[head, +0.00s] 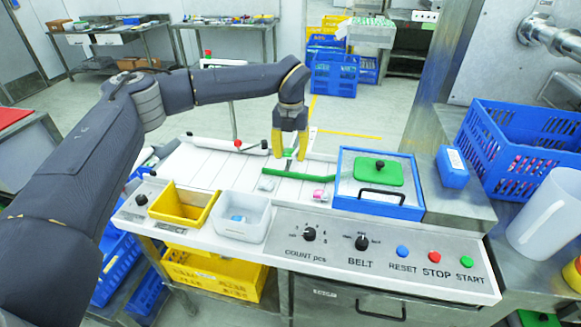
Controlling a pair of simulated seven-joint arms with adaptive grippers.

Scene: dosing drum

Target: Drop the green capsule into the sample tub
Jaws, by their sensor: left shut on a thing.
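My left gripper (289,156) reaches down from above, over the far part of the white belt. Its yellow fingers are shut on a small green capsule (288,152), which shows only in part between them. A white tub (254,232) sits in the front panel, to the left of the knobs and in front of the gripper, with something small and bluish inside; it looks like the sample tub. A yellow bin (167,216) stands just left of it. My right gripper is not in view.
A green bar (305,177) lies across the belt. A blue-framed box (403,211) with a green lid plate (379,174) stands to the right. Knobs and buttons (402,251) line the front panel.

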